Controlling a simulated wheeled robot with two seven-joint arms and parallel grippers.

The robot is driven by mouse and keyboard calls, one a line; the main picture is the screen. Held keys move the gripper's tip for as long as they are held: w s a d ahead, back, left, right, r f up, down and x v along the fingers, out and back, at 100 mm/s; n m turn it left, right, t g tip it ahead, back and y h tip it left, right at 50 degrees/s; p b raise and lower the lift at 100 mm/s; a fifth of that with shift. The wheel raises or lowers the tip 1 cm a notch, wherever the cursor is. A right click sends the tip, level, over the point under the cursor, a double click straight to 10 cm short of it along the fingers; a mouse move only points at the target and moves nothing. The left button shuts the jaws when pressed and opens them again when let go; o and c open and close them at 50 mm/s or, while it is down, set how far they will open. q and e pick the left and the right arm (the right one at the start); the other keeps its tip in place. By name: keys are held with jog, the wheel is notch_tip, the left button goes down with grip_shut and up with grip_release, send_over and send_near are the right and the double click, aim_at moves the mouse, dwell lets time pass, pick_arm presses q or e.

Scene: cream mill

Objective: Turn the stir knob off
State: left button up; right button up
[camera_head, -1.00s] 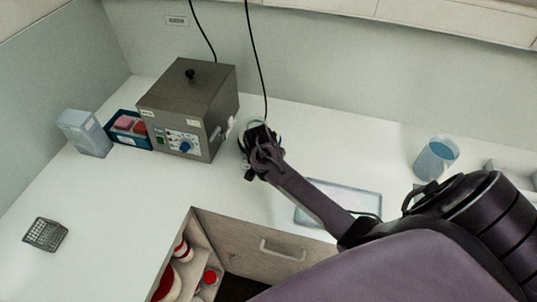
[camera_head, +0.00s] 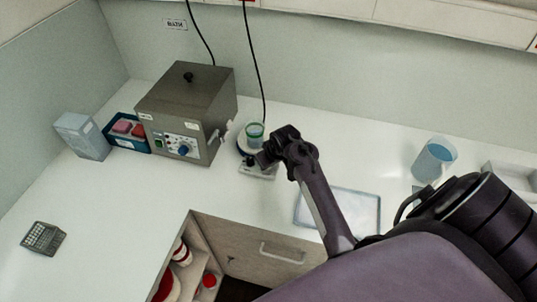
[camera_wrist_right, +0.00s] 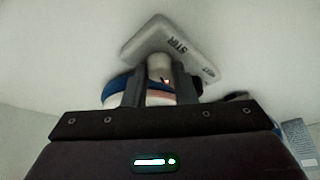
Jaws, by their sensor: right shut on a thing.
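The stirrer (camera_head: 258,174) is a small pale unit on the counter, right of the grey bath, with a clear beaker (camera_head: 255,131) holding greenish liquid on top. In the right wrist view its pale panel (camera_wrist_right: 147,40) carries the label STIR and a second, partly covered label. My right gripper (camera_head: 262,160) is at the front of the stirrer. In the wrist view the right gripper (camera_wrist_right: 158,85) has its fingers closed on both sides of the pale stir knob (camera_wrist_right: 158,66), next to the STIR label. A small red glow shows there. My left gripper is out of view.
The grey bath (camera_head: 187,105) with a blue knob stands left of the stirrer, cables behind. A blue tray (camera_head: 125,143), pale box (camera_head: 82,136) and calculator (camera_head: 43,238) lie further left. A flat tray (camera_head: 340,208) and jug (camera_head: 434,160) are right.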

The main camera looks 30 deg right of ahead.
jog(key=n+y, duration=0.1)
jog(key=n, duration=0.2)
jog(key=n+y, duration=0.1)
jog(key=n, duration=0.2)
jog(key=shift+w+d+g, duration=0.15)
jog(key=shift+d+g, duration=0.05)
jog(key=shift+g, duration=0.1)
jog(key=shift+n+g+y, duration=0.35)
jog(key=shift+n+y, duration=0.1)
jog(key=shift+n, duration=0.8)
jog(key=shift+n+g+y, duration=0.35)
jog(key=shift+n+y, duration=0.1)
jog(key=shift+n, duration=0.8)
jog(key=o, duration=1)
jog(key=shift+r, duration=0.15)
